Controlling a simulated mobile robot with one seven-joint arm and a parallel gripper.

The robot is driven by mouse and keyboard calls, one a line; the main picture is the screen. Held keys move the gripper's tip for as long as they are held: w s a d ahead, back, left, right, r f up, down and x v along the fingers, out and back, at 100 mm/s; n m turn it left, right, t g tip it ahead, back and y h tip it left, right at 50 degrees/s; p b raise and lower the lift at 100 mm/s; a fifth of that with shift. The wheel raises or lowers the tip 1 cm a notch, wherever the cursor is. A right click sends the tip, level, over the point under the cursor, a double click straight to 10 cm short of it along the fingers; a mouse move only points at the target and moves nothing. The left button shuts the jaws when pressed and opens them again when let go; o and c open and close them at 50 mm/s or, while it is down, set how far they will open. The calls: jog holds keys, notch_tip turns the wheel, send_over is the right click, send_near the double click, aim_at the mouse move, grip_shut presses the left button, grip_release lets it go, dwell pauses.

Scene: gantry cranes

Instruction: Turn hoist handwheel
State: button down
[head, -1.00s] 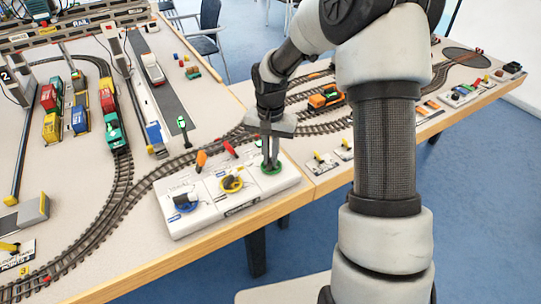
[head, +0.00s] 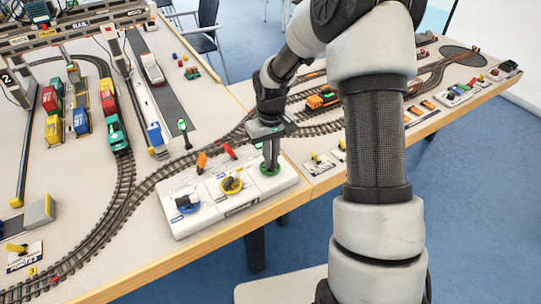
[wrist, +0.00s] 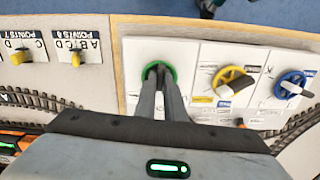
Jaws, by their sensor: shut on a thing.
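A white control box (head: 209,218) near the table's front edge carries three handwheels in a row. They are a blue one (head: 186,206), a yellow one (head: 231,186) and a green one (head: 269,172). I cannot read which label says hoist. My gripper (head: 271,163) points down at the green handwheel, its fingers close together and shut on it. In the wrist view the fingertips (wrist: 157,74) lie inside the green ring (wrist: 174,74). The part between them is hidden. The yellow (wrist: 233,84) and blue (wrist: 291,84) wheels each have a handle and are free.
An orange lever (head: 202,161) and a red lever (head: 229,151) stand behind the wheels. Rail tracks (head: 120,200) curve past the box, with a train (head: 116,130) on the left. Points levers (head: 319,160) sit to the right. Open floor lies in front of the table.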

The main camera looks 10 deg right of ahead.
jog(key=shift+n, duration=0.5)
jog(key=c, duration=1.8)
grip_release()
jog(key=shift+c, duration=0.2)
notch_tip(320, 180, up, 18)
jog(key=p, duration=0.2)
jog(key=shift+f+p, duration=0.25)
jog(key=shift+p, duration=0.05)
jog(key=shift+f, duration=0.15)
